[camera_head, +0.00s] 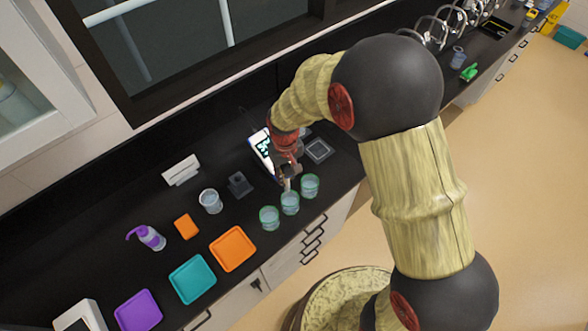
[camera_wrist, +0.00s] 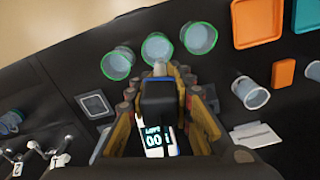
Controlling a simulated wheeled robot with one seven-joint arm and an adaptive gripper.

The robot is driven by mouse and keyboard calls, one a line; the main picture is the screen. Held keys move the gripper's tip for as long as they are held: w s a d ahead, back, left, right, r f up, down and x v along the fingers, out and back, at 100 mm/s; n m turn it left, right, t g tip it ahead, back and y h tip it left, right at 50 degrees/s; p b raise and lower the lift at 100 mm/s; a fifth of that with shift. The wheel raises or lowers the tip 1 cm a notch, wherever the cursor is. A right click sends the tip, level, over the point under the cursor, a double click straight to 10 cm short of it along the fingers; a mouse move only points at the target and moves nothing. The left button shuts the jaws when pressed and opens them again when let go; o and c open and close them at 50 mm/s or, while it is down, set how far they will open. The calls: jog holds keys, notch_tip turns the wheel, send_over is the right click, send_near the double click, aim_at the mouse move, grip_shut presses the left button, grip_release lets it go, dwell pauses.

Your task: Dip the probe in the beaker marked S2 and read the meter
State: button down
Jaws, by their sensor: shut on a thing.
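My gripper (camera_head: 287,171) is shut on the probe (camera_head: 287,185), a dark body with a pale tip pointing down; the probe also shows in the wrist view (camera_wrist: 160,69). The tip is close to the near rim of the middle beaker (camera_head: 290,204); I cannot tell whether it is over the opening. Three green-rimmed beakers stand in a row, with one to the left (camera_head: 269,219) and one to the right (camera_head: 310,186). No S2 mark is legible. The meter (camera_head: 262,149) is lit behind my gripper; the wrist view (camera_wrist: 154,141) shows part of "0.0", the rest hidden.
A dark square pad (camera_head: 318,151) lies right of the meter. A dark block (camera_head: 239,184), a clear beaker (camera_head: 210,201) and a white card stand (camera_head: 181,170) are to the left. Orange (camera_head: 232,249), teal (camera_head: 192,280) and purple (camera_head: 138,312) trays lie further left.

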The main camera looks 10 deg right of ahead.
jog(key=shift+d+f, duration=0.15)
jog(key=shift+d, duration=0.2)
jog(key=shift+d+f, duration=0.1)
jog(key=shift+f, duration=0.1)
jog(key=shift+f+b, duration=1.35)
jog(key=shift+f, duration=0.9)
jog(key=shift+f, duration=0.2)
jog(key=shift+f+b, duration=0.6)
jog(key=shift+b, duration=0.05)
jog(key=shift+f+b, duration=2.35)
jog(key=shift+f, duration=1.15)
dwell(0.8)
